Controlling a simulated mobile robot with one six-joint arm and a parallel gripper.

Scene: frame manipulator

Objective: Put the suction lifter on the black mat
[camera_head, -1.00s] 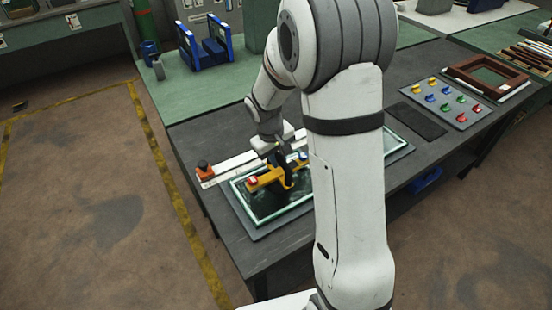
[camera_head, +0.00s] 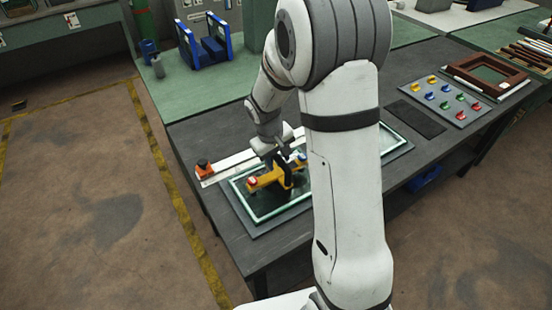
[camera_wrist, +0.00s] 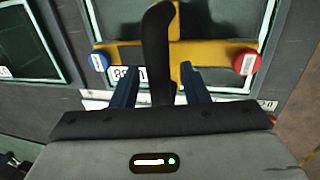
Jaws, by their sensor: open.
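The suction lifter (camera_head: 262,181) is a yellow bar with a black upright handle, a red knob at one end and a blue one at the other. It lies on the framed glass pane (camera_head: 262,217) on the workbench. In the wrist view the lifter (camera_wrist: 205,52) lies across the picture. My gripper (camera_wrist: 158,86) is open, its two blue-grey fingers on either side of the black handle, with visible gaps. In the head view my gripper (camera_head: 284,160) is over the lifter, partly hidden by my arm. The black mat (camera_head: 415,117) lies bare further right on the bench.
A grey board with several coloured knobs (camera_head: 446,101) and a brown frame (camera_head: 489,72) lie beyond the mat. Blue racks (camera_head: 207,42) stand on the green bench. My arm hides the pane's middle.

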